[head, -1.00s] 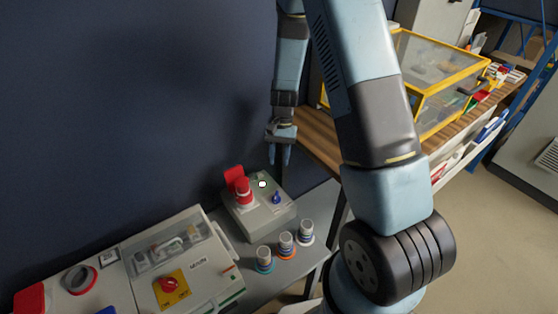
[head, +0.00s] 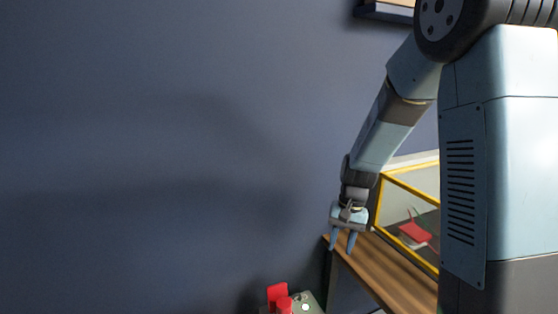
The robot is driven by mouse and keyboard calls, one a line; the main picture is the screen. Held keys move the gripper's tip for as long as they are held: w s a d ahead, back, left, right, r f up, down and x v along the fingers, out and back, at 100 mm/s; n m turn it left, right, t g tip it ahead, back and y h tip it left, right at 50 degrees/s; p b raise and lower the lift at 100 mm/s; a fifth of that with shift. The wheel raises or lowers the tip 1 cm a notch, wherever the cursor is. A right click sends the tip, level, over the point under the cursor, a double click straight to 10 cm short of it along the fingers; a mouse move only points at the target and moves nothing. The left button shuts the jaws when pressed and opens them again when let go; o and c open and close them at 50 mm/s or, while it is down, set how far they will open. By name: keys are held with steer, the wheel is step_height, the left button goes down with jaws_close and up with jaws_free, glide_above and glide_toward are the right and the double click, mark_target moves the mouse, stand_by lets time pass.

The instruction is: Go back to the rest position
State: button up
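My gripper (head: 343,247) hangs pointing down at the end of my raised arm, in front of the dark wall and near the left end of the wooden bench. Its two fingers are apart with a gap between them, and nothing is held. It is well above the small grey socket box (head: 308,302), which shows only partly at the bottom edge of the head view. That box carries a red plug (head: 284,304) and a raised red cover (head: 277,294). The lower part of the box is cut off by the frame.
A wooden bench (head: 382,276) lies to the right of my gripper. A yellow-framed clear case (head: 409,200) stands on it with a red item (head: 414,232) inside. A shelf or frame (head: 386,12) is on the wall at the top. The space left of my gripper is free.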

steer(key=s+d+r+n+t+h, duration=0.1)
steer(key=s+d+r+t, duration=0.2)
steer(key=s+r, duration=0.7)
steer(key=s+d+r+n+t, duration=0.2)
steer(key=s+d+r+t, duration=0.1)
steer(key=s+r, duration=0.7)
steer(key=shift+s+d+r+t+h, duration=0.15)
steer(key=shift+s+r+t+h, duration=0.35)
steer(key=shift+r, duration=0.55)
